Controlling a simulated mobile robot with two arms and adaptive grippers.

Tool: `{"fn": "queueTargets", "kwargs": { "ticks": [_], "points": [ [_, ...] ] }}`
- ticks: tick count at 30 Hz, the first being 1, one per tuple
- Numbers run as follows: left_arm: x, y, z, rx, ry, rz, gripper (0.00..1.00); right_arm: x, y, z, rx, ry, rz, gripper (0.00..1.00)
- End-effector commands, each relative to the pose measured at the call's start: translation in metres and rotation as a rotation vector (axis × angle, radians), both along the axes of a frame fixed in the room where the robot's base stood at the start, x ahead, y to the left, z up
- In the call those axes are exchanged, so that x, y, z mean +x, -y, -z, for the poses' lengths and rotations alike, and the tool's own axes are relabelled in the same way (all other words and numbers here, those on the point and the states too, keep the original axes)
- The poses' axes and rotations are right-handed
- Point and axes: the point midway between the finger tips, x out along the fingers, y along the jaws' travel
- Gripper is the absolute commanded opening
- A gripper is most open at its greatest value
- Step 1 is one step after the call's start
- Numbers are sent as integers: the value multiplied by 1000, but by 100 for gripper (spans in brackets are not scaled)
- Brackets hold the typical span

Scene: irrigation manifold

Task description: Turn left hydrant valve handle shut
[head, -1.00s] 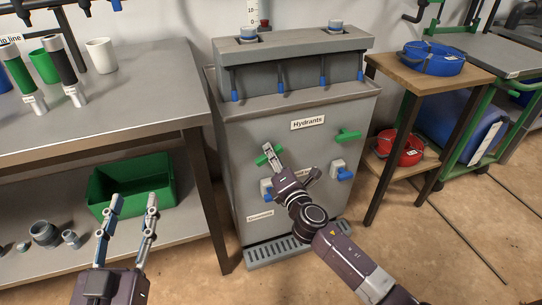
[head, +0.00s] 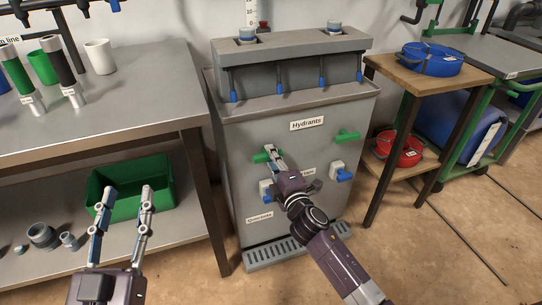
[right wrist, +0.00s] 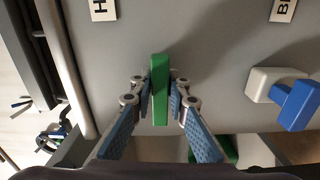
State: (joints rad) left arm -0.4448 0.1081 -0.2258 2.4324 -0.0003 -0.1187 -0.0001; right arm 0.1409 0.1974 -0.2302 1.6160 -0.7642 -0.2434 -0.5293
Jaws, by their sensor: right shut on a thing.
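The grey hydrant cabinet (head: 235,140) carries a "Hydrants" label (head: 308,124). The left green valve handle (head: 259,157) is on its front and lies near level; part of it is hidden behind my right gripper (head: 270,151). In the right wrist view the green handle (right wrist: 160,90) stands between the two fingers of my right gripper (right wrist: 161,84), which is shut on it. A second green handle (head: 347,136) sits level to the right. My left gripper (head: 125,192) is open and empty, in front of the steel bench.
Blue taps on white blocks sit lower on the cabinet; the right one (head: 344,174) is clear, and the left one (head: 266,194) is partly hidden by my right arm. A green crate (head: 160,190) is on the bench's lower shelf. A wooden stand (head: 395,75) is at right.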

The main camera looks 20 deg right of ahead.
Motion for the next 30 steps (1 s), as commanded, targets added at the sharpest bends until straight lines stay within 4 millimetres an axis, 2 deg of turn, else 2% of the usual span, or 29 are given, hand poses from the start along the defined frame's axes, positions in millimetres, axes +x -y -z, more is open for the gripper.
{"fn": "queueTargets", "kwargs": {
  "ticks": [11, 12, 16, 25, 30],
  "points": [
    [0, 0, 1, 1, -3, 0, 40, 0, 0, 2, 9, -4, 2, 0],
    [0, 0, 1, 1, -3, 0, 40, 0, 0, 2, 8, -4, 2, 19],
    [0, 0, 1, 1, -3, 0, 40, 0, 0, 2, 7, -3, 1, 33],
    [0, 1, -1, -1, 3, 1, 40, -2, 0, 1, 5, -2, 0, 33],
    [0, 0, -1, -1, 1, 1, 40, -21, 1, 2, 4, -4, 1, 33]
  ]
}}
